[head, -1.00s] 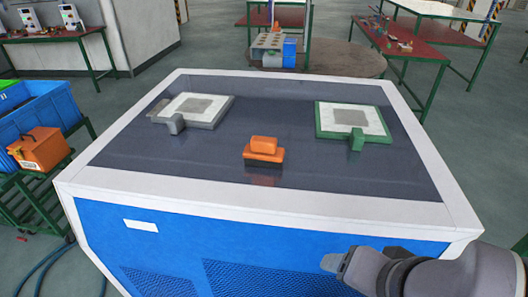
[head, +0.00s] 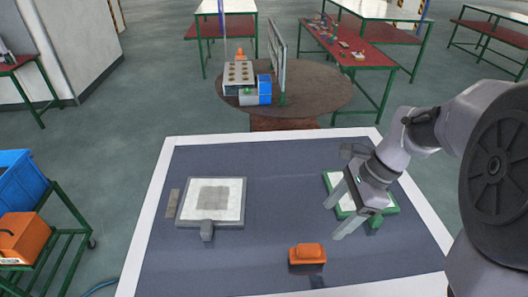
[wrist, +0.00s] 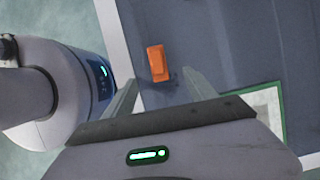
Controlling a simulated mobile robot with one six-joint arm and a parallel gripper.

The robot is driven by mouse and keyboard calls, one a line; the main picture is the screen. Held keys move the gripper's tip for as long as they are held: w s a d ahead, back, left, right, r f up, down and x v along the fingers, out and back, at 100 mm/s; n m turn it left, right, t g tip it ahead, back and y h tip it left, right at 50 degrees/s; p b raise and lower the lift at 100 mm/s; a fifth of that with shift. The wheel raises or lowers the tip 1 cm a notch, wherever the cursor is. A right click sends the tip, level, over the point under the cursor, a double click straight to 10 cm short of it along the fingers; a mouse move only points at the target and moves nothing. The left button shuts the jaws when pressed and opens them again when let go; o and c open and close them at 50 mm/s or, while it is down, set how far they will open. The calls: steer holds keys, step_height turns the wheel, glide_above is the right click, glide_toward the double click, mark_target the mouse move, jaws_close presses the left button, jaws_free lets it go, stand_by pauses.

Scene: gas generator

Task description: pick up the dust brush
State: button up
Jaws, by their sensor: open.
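The dust brush (head: 307,255) is an orange block-shaped brush with a dark base. It lies on the dark top of the white-rimmed cabinet, near the middle front in the head view. It also shows in the wrist view (wrist: 157,63), beyond the fingers and apart from them. My gripper (head: 335,215) is open and empty. It hangs above the cabinet top, to the right of and farther back than the brush. In the head view its fingers partly cover the green-framed plate.
A grey-framed plate (head: 228,188) lies at the left of the cabinet top, and a green-framed plate (head: 392,203) at the right under my arm. A raised white rim (head: 150,220) borders the top. The dark surface around the brush is clear.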

steer(key=b, duration=0.2)
glide_toward(304, 255)
steer(key=w+d, duration=0.1)
steer(key=d, duration=0.1)
steer(key=x, duration=0.7)
steer(key=shift+w+a+f+b, duration=0.2)
steer(key=shift+w+f+b, duration=0.05)
steer(key=shift+f+b, duration=0.05)
steer(key=x, duration=0.5)
steer(key=shift+a+b, duration=0.3)
steer(key=shift+b, duration=0.1)
steer(key=shift+s+d, duration=0.1)
steer(key=shift+c, duration=1.3)
jaws_close()
steer(key=shift+r, duration=0.1)
